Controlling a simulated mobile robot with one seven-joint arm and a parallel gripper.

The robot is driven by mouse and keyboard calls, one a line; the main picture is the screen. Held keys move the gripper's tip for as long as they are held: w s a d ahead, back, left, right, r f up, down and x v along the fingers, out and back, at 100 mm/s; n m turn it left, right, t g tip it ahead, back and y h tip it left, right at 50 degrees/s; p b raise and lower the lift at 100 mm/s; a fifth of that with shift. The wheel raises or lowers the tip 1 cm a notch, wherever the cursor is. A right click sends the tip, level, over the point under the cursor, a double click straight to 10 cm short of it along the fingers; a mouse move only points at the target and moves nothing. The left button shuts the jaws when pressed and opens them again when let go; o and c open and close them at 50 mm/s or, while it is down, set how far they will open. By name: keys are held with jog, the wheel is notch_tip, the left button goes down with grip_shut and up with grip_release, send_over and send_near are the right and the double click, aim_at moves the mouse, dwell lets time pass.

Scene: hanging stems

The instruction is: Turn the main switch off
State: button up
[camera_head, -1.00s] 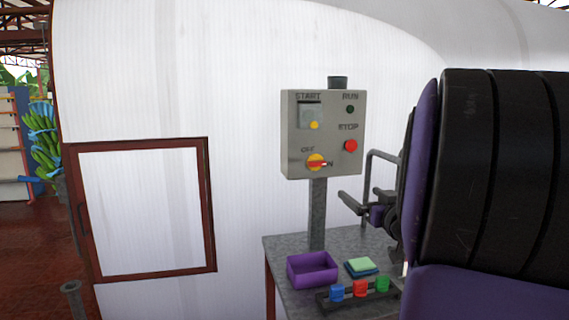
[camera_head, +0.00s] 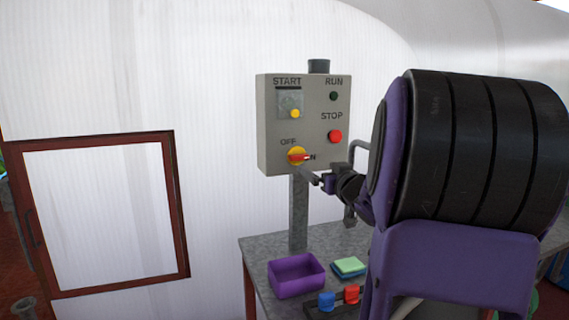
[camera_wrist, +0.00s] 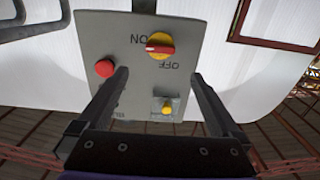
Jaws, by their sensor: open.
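The main switch (camera_head: 296,157) is a red handle on a yellow disc, low on the grey control box (camera_head: 262,125). Its handle lies level and points right, to the ON side; OFF is printed at its upper left. In the wrist view, which is upside down, the switch (camera_wrist: 160,50) shows beyond and between my fingertips. My gripper (camera_head: 315,180) is open and empty, just in front of the box at its lower right. Its spread fingers (camera_wrist: 160,80) show in the wrist view. The head view partly hides the ON label behind my gripper.
The red STOP button (camera_head: 335,136) and yellow START button (camera_head: 295,113) are on the same box. Below, the table (camera_head: 262,247) holds a purple bin (camera_head: 296,284), a green-topped stack (camera_head: 349,266) and coloured clips (camera_head: 327,301). A red-framed door (camera_head: 180,225) is left.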

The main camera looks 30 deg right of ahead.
aim_at(300, 157)
jog(key=b+x, duration=0.1)
jog(key=x, duration=1)
jog(key=shift+w+b, duration=0.3)
jog(key=shift+b, duration=0.05)
jog(key=shift+c, duration=0.2)
jog(key=c, duration=1.3)
jog(key=shift+o, duration=0.2)
